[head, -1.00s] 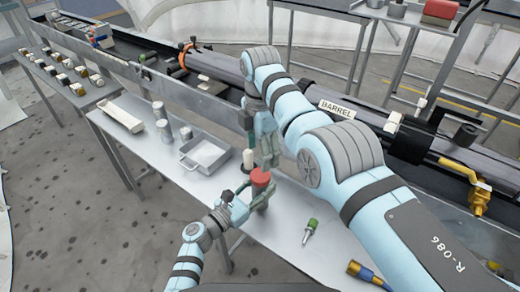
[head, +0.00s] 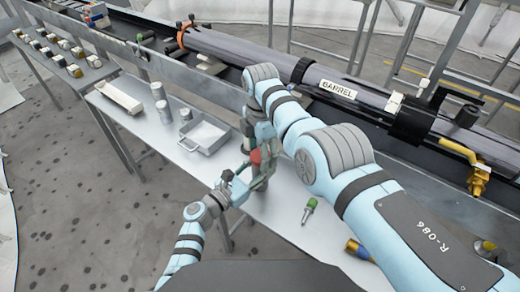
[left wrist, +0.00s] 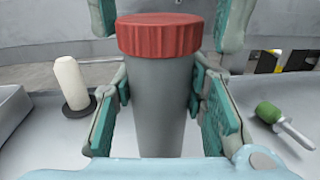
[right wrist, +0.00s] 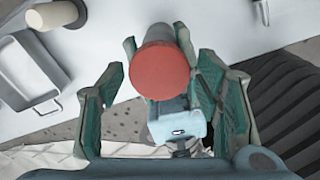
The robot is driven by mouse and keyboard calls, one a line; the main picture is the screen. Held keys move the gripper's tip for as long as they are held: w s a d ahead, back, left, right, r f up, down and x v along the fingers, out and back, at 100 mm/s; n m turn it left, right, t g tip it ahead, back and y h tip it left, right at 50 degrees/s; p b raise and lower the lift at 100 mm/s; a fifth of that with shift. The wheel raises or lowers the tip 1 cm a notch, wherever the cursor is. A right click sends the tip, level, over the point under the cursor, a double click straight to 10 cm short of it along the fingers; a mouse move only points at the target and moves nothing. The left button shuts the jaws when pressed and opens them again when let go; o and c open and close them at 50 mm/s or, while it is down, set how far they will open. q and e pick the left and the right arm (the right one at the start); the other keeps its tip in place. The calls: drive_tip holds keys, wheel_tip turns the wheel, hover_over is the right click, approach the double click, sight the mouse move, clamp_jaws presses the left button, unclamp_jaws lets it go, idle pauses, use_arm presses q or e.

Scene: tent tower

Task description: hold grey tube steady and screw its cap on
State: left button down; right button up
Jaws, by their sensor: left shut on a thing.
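The grey tube (left wrist: 160,105) stands upright in the left wrist view, with my left gripper (left wrist: 160,100) shut around its body. The red cap (left wrist: 160,35) sits on top of the tube; how far it is threaded cannot be told. The cap also shows in the head view (head: 256,157), partly covered by fingers. My right gripper (right wrist: 160,95) is open, coming from above, with its fingers on both sides of the cap (right wrist: 160,70). In the right wrist view a gap shows between the left finger and the cap.
A grey tray (head: 206,135) and light cylinders (head: 162,110) stand on the bench (head: 285,210) to the left. A white cylinder on a dark base (left wrist: 70,85) is beside the tube. A green-handled tool (head: 309,210) lies to the right. The long barrel (head: 335,88) runs behind.

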drive_tip(key=c, duration=0.9)
drive_tip(key=m, duration=0.5)
drive_tip(key=shift+s, duration=0.1)
drive_tip(key=shift+c, duration=0.2)
drive_tip(key=m, duration=0.4)
drive_tip(key=shift+f+m, duration=0.1)
drive_tip(key=shift+m, duration=0.3)
drive_tip(key=o, duration=1.3)
wheel_tip(320, 180, up, 5)
drive_tip(key=shift+f, duration=0.15)
drive_tip(key=o, duration=0.6)
drive_tip(key=shift+c, duration=0.2)
